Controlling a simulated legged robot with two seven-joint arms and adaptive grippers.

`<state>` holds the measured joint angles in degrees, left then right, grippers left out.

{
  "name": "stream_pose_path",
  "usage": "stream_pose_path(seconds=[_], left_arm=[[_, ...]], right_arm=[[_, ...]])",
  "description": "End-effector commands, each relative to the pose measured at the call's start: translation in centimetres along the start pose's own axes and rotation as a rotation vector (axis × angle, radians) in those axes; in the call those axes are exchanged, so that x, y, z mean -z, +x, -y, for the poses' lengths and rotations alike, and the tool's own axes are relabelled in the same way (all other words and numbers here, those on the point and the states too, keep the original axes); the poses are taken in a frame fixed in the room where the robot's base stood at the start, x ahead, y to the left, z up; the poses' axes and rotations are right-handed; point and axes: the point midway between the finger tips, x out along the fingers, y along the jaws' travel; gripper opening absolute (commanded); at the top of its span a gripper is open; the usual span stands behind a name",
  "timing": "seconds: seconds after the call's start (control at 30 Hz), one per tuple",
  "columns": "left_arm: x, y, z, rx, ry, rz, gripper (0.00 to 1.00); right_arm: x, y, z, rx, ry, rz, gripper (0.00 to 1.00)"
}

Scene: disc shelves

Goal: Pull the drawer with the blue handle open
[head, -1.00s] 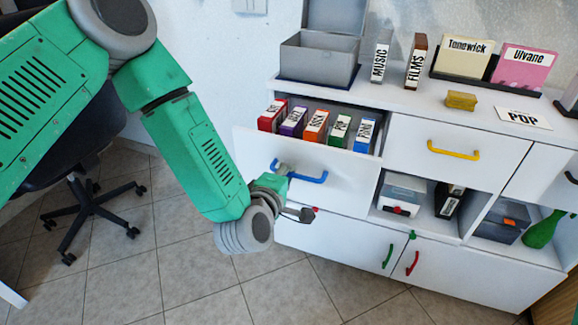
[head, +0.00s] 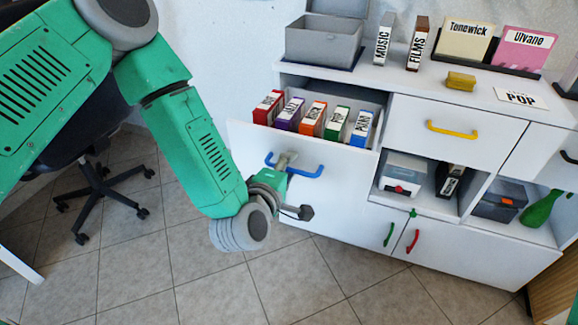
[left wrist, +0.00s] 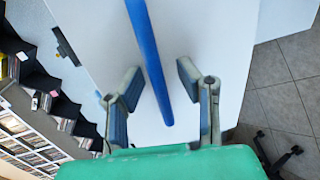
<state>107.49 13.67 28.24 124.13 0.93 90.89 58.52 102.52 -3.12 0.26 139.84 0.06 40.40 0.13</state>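The drawer (head: 298,188) with the blue handle (head: 309,171) stands pulled out from the white cabinet. Several labelled disc cases in red, purple, orange, green and blue stand in it. My left gripper (head: 285,161) is at the left part of the handle. In the left wrist view, the two fingers of my left gripper (left wrist: 159,80) are apart, one on each side of the blue handle (left wrist: 150,50), with a gap to it on both sides. The drawer front (left wrist: 215,45) fills the middle there. My right gripper is not in view.
The cabinet top (head: 400,78) holds a grey box (head: 322,40), a yellow block (head: 460,81) and labelled stands. A yellow-handled drawer (head: 455,146) is shut to the right. Doors with green and red handles (head: 412,241) are below. A dark chair (head: 105,185) is at left. Tiled floor in front is clear.

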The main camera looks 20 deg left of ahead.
Motion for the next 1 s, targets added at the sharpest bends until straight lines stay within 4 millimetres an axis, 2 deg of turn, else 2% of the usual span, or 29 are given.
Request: stream_pose_path(seconds=[0.17, 0.27, 0.7, 0.83, 1.0], left_arm=[[0.2, -0.2, 0.0, -0.001, -0.001, -0.004, 0.31], [0.2, -1.1, 0.0, 0.001, -0.001, -0.003, 0.31], [-0.4, -9.8, 0.1, 0.004, 0.003, 0.000, 0.31], [-0.4, -11.2, 0.1, 0.003, 0.003, 0.000, 0.31], [-0.4, -11.9, 0.0, 0.001, 0.004, -0.001, 0.31]], right_arm=[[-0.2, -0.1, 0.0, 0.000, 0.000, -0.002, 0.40], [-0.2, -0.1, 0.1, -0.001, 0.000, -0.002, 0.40], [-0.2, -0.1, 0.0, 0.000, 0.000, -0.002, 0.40], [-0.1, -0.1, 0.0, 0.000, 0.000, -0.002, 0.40], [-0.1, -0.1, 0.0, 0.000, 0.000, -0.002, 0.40]])
